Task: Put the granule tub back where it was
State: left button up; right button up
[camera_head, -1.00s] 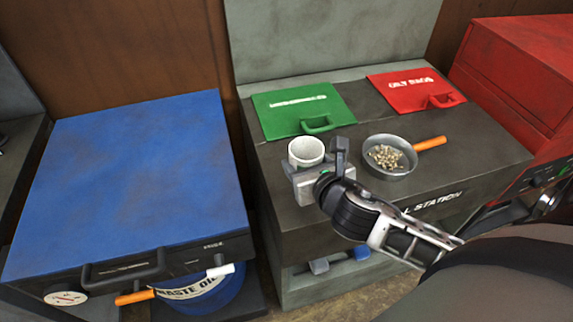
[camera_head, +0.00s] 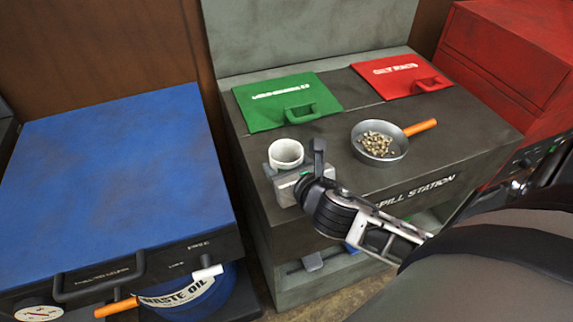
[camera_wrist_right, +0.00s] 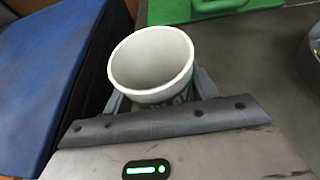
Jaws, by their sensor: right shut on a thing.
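The granule tub (camera_head: 286,153) is a small white open-topped cup at the front left of the spill station's dark top (camera_head: 350,182). My left gripper is not in view.
A metal pan of granules (camera_head: 379,143) with an orange handle stands right of the tub. A green lid (camera_head: 275,97) and a red lid (camera_head: 401,76) lie behind. A blue cabinet (camera_head: 110,170) is at left, a red one (camera_head: 505,75) at right.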

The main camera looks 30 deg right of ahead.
jog(key=o, duration=1)
jog(key=shift+r, duration=0.1)
jog(key=shift+s+r, duration=0.1)
jog(key=shift+s, duration=0.15)
jog(key=v, duration=1.1)
jog(key=shift+s+r, duration=0.15)
